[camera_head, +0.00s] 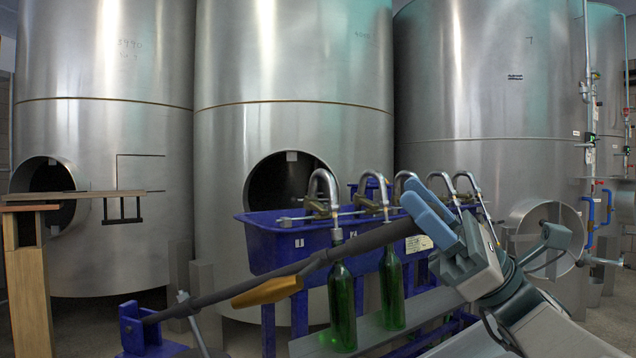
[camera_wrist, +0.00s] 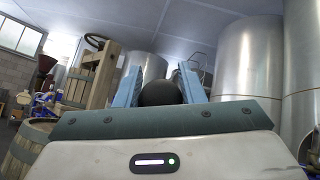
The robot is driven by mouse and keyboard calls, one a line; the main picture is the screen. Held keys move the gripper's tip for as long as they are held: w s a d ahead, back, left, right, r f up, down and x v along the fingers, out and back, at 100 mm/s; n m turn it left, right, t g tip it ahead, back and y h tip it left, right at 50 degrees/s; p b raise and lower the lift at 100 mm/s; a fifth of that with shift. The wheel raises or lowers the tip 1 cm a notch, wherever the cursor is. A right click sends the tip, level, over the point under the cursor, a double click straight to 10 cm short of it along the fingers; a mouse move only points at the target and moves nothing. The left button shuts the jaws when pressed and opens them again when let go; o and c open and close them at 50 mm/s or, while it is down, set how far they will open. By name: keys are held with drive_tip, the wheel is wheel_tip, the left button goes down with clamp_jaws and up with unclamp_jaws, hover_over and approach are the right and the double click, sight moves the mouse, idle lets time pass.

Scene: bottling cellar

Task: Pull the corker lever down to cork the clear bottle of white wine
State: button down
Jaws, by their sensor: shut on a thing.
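The corker lever (camera_head: 300,265) is a long dark bar, sloping up from a blue pivot bracket (camera_head: 133,328) at the lower left to my gripper. My gripper (camera_head: 428,212), with light blue fingers, is shut on the lever's upper right end. In the wrist view the round black end of the lever (camera_wrist: 160,93) sits between the two fingers. An orange-brown link (camera_head: 268,292) hangs against the lever's underside. I cannot make out a clear bottle of white wine in either view.
Two green bottles (camera_head: 342,308) stand under the curved spouts of a blue filler trough (camera_head: 285,250), behind the lever. Large steel tanks (camera_head: 295,70) fill the background. In the wrist view a wooden barrel (camera_wrist: 28,140) stands at lower left and a wooden press (camera_wrist: 92,75) behind it.

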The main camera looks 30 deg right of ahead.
drive_tip(key=shift+s+d+f+b, duration=0.3)
drive_tip(key=shift+s+f+b, duration=0.05)
drive_tip(key=shift+f, duration=0.45)
drive_tip(key=shift+s+d+f+b, duration=0.3)
drive_tip(key=shift+f, duration=0.45)
drive_tip(key=shift+s+d+f+b, duration=0.3)
drive_tip(key=shift+s+f+b, duration=0.05)
drive_tip(key=shift+f, duration=0.45)
